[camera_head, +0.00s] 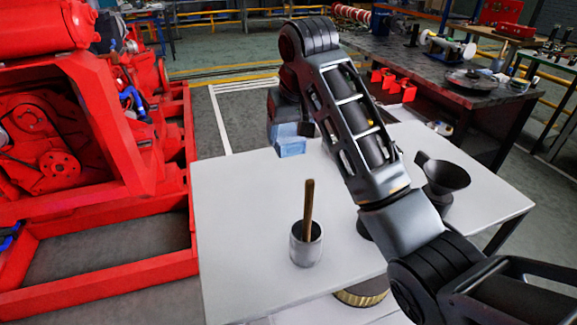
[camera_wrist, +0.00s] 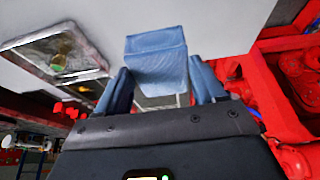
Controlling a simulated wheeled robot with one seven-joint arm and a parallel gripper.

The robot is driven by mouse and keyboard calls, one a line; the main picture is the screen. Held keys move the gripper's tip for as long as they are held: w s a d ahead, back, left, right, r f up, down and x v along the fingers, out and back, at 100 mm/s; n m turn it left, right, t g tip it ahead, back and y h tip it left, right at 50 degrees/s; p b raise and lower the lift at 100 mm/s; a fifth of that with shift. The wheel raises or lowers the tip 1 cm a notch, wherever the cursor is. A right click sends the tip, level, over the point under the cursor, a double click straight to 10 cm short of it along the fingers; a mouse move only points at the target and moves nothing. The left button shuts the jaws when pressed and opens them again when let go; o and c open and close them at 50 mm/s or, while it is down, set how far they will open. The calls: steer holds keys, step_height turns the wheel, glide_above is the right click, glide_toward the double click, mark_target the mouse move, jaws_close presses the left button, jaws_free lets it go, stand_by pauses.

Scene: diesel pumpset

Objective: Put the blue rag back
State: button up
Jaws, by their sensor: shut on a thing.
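The blue rag (camera_head: 291,146) shows as a light blue folded block at the far edge of the white table (camera_head: 235,215). My gripper (camera_head: 286,132) is just above it, partly hidden behind my forearm. In the wrist view the rag (camera_wrist: 157,60) sits between my two fingers (camera_wrist: 165,88), and my gripper is shut on it. I cannot tell whether the rag touches the tabletop.
A metal cup (camera_head: 305,247) with a wooden-handled tool and a dark funnel (camera_head: 443,180) stand on the table. A tray (camera_wrist: 58,55) shows in the wrist view. The red pumpset (camera_head: 80,140) stands left. A dark workbench (camera_head: 450,95) is behind right.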

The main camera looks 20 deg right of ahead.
steer(key=d+p, duration=0.2)
steer(key=d, duration=1)
steer(key=w+a+f, duration=0.2)
steer(key=a, duration=0.1)
steer(key=w+a+f, duration=0.2)
steer(key=a+f, duration=0.1)
steer(key=w+a+f+p, duration=0.1)
steer(key=w+a+f, duration=0.1)
steer(key=a, duration=0.1)
steer(key=shift+w+f, duration=0.15)
steer(key=shift+w, duration=0.05)
steer(key=shift+a+f+p, duration=0.15)
steer(key=shift+f+p, duration=0.25)
steer(key=shift+f, duration=1.65)
steer(key=shift+f, duration=0.15)
steer(key=o, duration=1.2)
steer(key=v, duration=1.2)
steer(key=shift+w+r, duration=0.1)
steer(key=shift+r, duration=0.15)
